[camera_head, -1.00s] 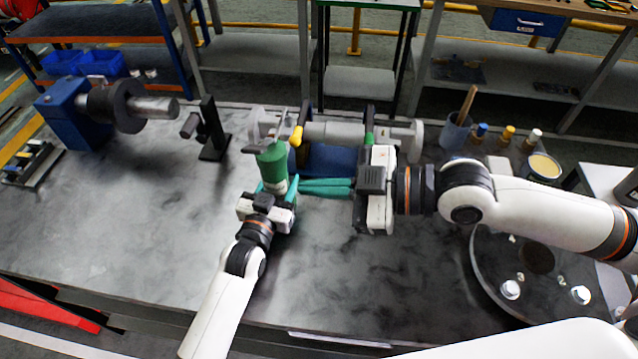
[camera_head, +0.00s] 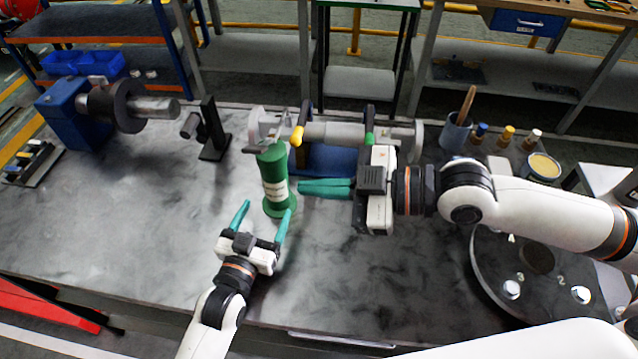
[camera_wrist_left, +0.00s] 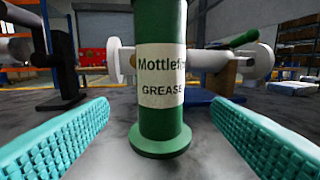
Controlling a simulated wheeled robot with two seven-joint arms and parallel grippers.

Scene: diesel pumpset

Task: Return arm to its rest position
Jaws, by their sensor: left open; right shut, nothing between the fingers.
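My left gripper (camera_head: 266,219) is open in the head view, its teal fingers spread on the near side of a green grease cylinder. The green grease cylinder (camera_head: 274,178) stands upright on the bench with a pale label. In the left wrist view the cylinder (camera_wrist_left: 160,115) stands ahead between the open fingers, apart from both, and its label reads "GREASE". My right gripper (camera_head: 302,187) is shut and empty, pointing left, a little to the right of the cylinder.
A grey shaft assembly (camera_head: 340,131) on a blue base lies behind the cylinder. A blue vise-like unit (camera_head: 72,115) and a black stand (camera_head: 213,135) are at left. A round dark plate (camera_head: 490,255) is at right. The bench's left front (camera_head: 130,235) is clear.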

